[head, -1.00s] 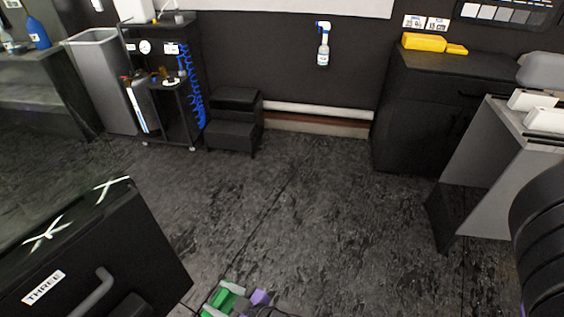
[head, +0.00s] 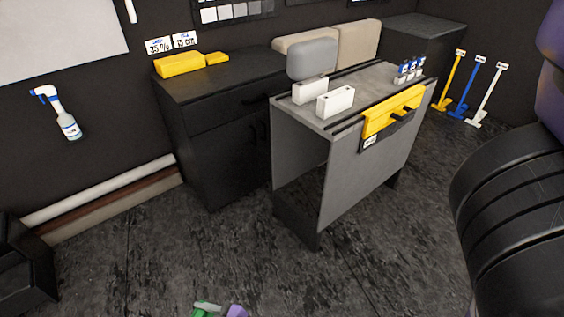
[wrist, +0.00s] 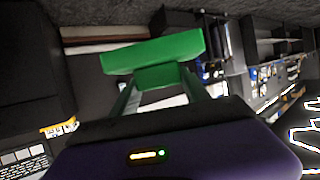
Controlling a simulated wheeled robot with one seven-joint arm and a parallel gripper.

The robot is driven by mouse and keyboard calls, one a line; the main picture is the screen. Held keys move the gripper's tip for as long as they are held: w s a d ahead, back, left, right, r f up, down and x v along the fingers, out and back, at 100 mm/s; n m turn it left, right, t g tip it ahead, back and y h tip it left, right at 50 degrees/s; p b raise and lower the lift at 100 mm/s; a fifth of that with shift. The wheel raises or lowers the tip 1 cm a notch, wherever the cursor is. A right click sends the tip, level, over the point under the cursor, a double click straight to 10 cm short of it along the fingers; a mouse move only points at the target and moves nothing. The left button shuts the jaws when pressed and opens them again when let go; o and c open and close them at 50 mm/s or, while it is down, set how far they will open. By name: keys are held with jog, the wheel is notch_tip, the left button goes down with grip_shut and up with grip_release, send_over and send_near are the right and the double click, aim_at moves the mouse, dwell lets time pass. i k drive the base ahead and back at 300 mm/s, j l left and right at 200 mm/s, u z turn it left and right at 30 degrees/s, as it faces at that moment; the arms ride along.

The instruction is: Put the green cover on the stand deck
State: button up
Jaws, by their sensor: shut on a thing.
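The green cover (wrist: 152,50) is held in my gripper (wrist: 158,78), which is shut on it. In the head view only a bit of the green cover (head: 205,309) and my purple gripper (head: 237,311) show at the bottom edge, low in front of me. The grey stand (head: 365,165) is in the middle right of the head view, up and to the right of my gripper and well apart from it. Its deck (head: 368,84) carries two white blocks (head: 336,101) and several small bottles (head: 410,69).
A yellow piece (head: 393,110) hangs on the stand's side. A black cabinet (head: 225,120) with yellow blocks (head: 179,65) stands behind left. Coloured upright tools (head: 462,85) stand at the right. The floor (head: 180,255) in front is clear. My arm fills the right edge.

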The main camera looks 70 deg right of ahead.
aim_at(362, 90)
jog(key=z, duration=1.8)
